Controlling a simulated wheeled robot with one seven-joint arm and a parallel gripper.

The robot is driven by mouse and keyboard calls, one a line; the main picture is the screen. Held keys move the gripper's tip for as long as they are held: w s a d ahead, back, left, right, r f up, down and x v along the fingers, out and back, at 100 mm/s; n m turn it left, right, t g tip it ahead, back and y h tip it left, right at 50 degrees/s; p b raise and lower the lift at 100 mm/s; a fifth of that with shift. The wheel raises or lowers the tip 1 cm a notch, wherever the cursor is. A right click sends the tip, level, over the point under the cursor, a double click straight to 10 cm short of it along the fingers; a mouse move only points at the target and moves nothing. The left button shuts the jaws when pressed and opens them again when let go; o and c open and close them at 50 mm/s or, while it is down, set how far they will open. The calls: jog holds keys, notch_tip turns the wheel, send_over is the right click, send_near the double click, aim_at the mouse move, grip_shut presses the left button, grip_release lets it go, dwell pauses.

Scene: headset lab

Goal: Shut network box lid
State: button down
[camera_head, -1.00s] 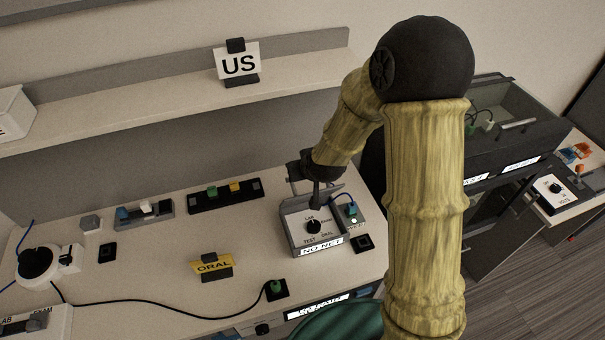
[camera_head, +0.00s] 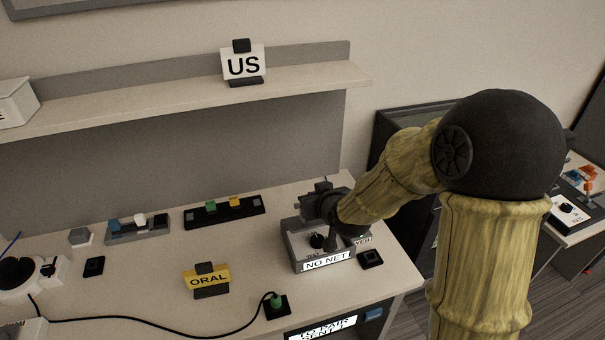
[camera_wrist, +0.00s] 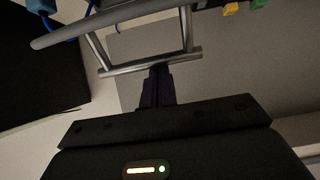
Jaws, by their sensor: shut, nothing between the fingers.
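The network box (camera_head: 327,262) is a grey box with a "NO NET" label on its front, at the right of the desk. A black dial (camera_head: 317,240) shows on its top. My gripper (camera_wrist: 158,72) is shut and empty; in the head view it is over the back of the box and covers part of it. In the wrist view its fingertips are at a grey bar of a metal frame (camera_wrist: 140,68), which looks like part of the lid; I cannot tell whether they touch. The lid's angle is largely hidden in the head view.
A yellow "ORAL" sign (camera_head: 207,279) stands left of the box. A small black block (camera_head: 370,259) lies close to its right. A dark strip with green and yellow blocks (camera_head: 225,212) lies behind left. A shelf (camera_head: 180,105) runs above. The desk between is fairly clear.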

jog(key=shift+s, duration=0.1)
dwell(0.5)
jog(key=shift+w+r+p, duration=0.3)
jog(key=shift+w+r, duration=0.1)
jog(key=shift+w, duration=0.05)
jog(key=r+p+v, duration=0.1)
jog(key=v, duration=0.8)
jog(key=shift+w+a+r, duration=0.25)
jog(key=shift+w, duration=0.05)
